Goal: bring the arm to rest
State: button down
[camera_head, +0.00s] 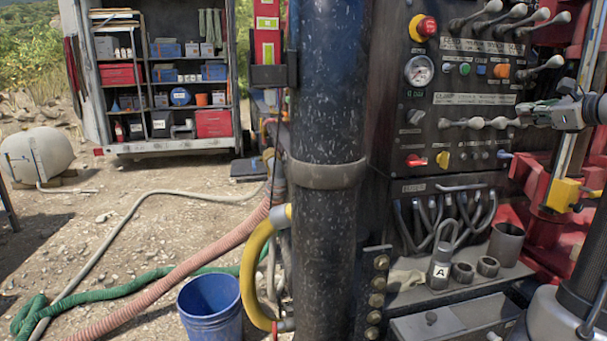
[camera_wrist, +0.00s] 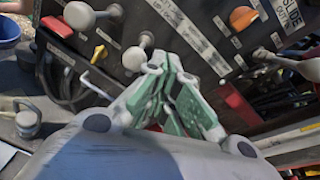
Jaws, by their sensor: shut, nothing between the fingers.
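My gripper (camera_wrist: 158,66) is shut and empty in the wrist view, its pale fingers and green pads drawn together in front of the control panel. The fingertips are close to a pale lever knob (camera_wrist: 138,55); I cannot tell whether they touch it. In the head view, my gripper (camera_head: 524,113) reaches in from the right edge, in front of the panel (camera_head: 450,85). It is near the right end of the middle row of levers (camera_head: 476,123). My arm's pale and black links show at the lower right.
The panel has a gauge (camera_head: 419,70), a red button (camera_head: 425,27) and upper levers (camera_head: 490,12). A thick dark column (camera_head: 328,100) and a blue bucket (camera_head: 211,307) stand left.

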jog(key=s+a+f+n+g, duration=0.8)
jog(key=s+a+f+n, duration=0.4)
jog(key=s+f, duration=0.15)
jog(key=s+a+f+n+g+h, duration=0.2)
jog(key=s+a+n, duration=0.3)
jog(key=s+n, duration=0.2)
jog(key=s+a+f+n+g+h, duration=0.1)
jog(key=s+a+f+n+g, duration=0.2)
jog(key=s+n, duration=0.4)
jog(key=a+r+n+t, duration=0.1)
jog(key=a+r+n, duration=0.1)
jog(key=a, duration=0.4)
jog(key=shift+r+n+t, duration=0.35)
jog(key=shift+n+t, duration=0.05)
jog(key=shift+n, duration=0.2)
